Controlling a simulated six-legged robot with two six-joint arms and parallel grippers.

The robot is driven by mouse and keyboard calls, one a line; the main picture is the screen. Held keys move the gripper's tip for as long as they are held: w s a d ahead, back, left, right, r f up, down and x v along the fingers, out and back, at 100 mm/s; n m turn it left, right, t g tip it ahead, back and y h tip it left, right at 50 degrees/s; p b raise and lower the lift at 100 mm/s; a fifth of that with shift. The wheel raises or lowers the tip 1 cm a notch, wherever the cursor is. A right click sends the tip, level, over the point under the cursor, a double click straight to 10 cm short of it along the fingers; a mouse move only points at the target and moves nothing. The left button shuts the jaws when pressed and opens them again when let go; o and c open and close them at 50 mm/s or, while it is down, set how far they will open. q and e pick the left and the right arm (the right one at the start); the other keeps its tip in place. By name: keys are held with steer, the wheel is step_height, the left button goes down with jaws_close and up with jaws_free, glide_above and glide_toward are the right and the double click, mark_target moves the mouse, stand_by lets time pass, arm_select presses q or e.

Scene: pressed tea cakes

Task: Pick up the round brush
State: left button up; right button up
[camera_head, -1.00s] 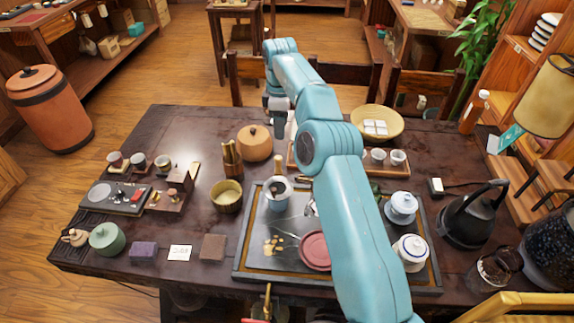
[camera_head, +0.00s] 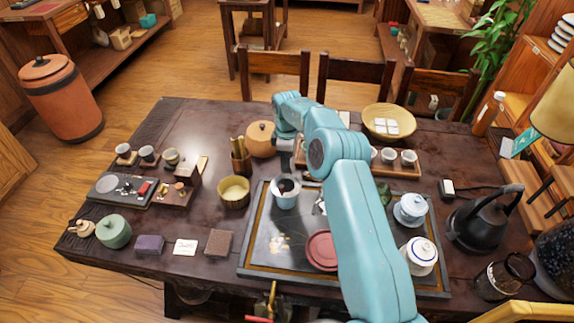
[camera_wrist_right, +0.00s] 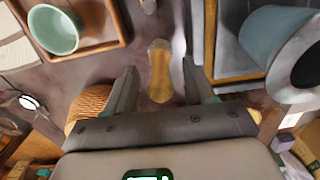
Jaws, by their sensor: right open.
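My right gripper (camera_head: 286,168) points down over the table behind the white-blue cup (camera_head: 286,192) in the head view. In the right wrist view its two fingers (camera_wrist_right: 159,68) are apart. A small wooden piece with a rounded, paler end (camera_wrist_right: 160,84) shows between them; it looks like the round brush. Whether the fingers touch it I cannot tell. In the head view the brush is hidden by my gripper and the cup. My left gripper is not in view.
The dark tea tray (camera_head: 262,262) lies close in front of the gripper. A utensil holder (camera_head: 241,162) and round wooden jar (camera_head: 262,140) stand at its left. A wooden cup tray (camera_head: 400,171) is at the right.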

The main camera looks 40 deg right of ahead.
steer(key=shift+f, duration=0.45)
steer(key=shift+s+r, duration=0.1)
steer(key=shift+r, duration=0.05)
steer(key=shift+c, duration=1.2)
jaws_close()
